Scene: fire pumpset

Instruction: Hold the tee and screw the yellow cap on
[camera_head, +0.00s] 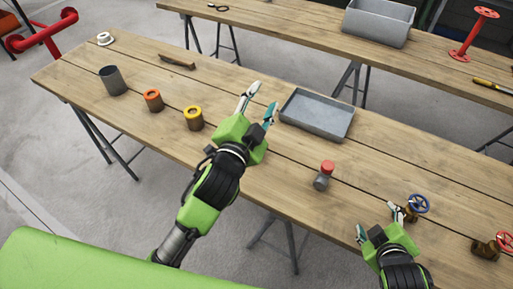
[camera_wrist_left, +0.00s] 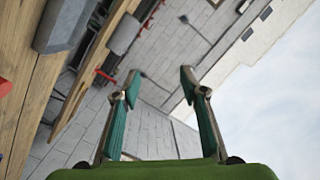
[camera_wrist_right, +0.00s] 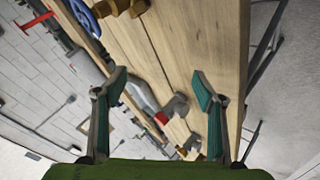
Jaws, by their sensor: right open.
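A small grey fitting with a red top (camera_head: 322,177), which looks like the tee, stands on the front table right of centre. It also shows between the fingers, farther off, in the right wrist view (camera_wrist_right: 178,107). A brown cylinder with a yellow ring-like top, probably the yellow cap (camera_head: 193,118), stands on the table left of my left gripper. My left gripper (camera_head: 260,103) is open and empty, raised over the table beside the tray. My right gripper (camera_head: 378,222) is open and empty near the table's front edge, right of the grey fitting and apart from it.
A grey metal tray (camera_head: 318,134) lies behind the fitting. An orange-topped cylinder (camera_head: 153,100), a grey cup (camera_head: 112,81) and a white ring (camera_head: 105,38) stand at left. A blue-wheel valve (camera_head: 418,204) is close to my right gripper; a red-wheel valve (camera_head: 488,248) stands farther right.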

